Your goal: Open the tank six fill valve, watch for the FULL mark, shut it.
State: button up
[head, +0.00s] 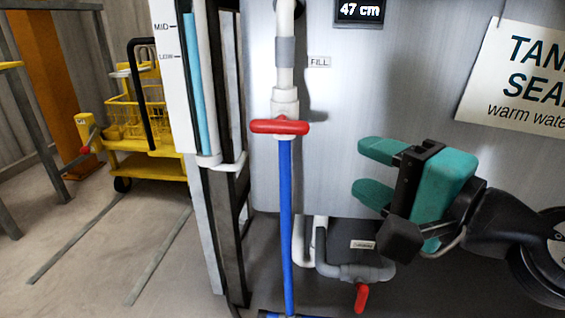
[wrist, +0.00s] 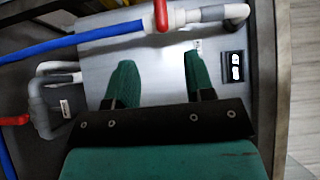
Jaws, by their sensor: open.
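The fill valve's red handle (head: 280,127) lies crosswise to the upright pipe, below a FILL label (head: 319,62); it also shows at the top of the wrist view (wrist: 161,15). My gripper (head: 367,170) is open and empty, to the right of the handle and a little lower, apart from it. In the wrist view its green fingers (wrist: 158,75) are spread before the tank wall. The level gauge (head: 169,90) shows MID and LOW marks, with a blue column (head: 203,85) reaching about MID or slightly above. The FULL mark is out of view. The display (head: 359,10) reads 47 cm.
A lower pipe with another red handle (head: 361,298) sits below my gripper. A blue hose (head: 287,220) hangs from the fill valve. A tank sign (head: 520,80) is at the right. A yellow cart (head: 150,165) stands at the left, with open floor before it.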

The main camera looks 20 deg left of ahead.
aim_at(285, 130)
jog(key=p+x, duration=0.2)
jog(key=x, duration=1.5)
jog(key=shift+w+a, duration=0.2)
jog(key=shift+p, duration=0.35)
grip_shut()
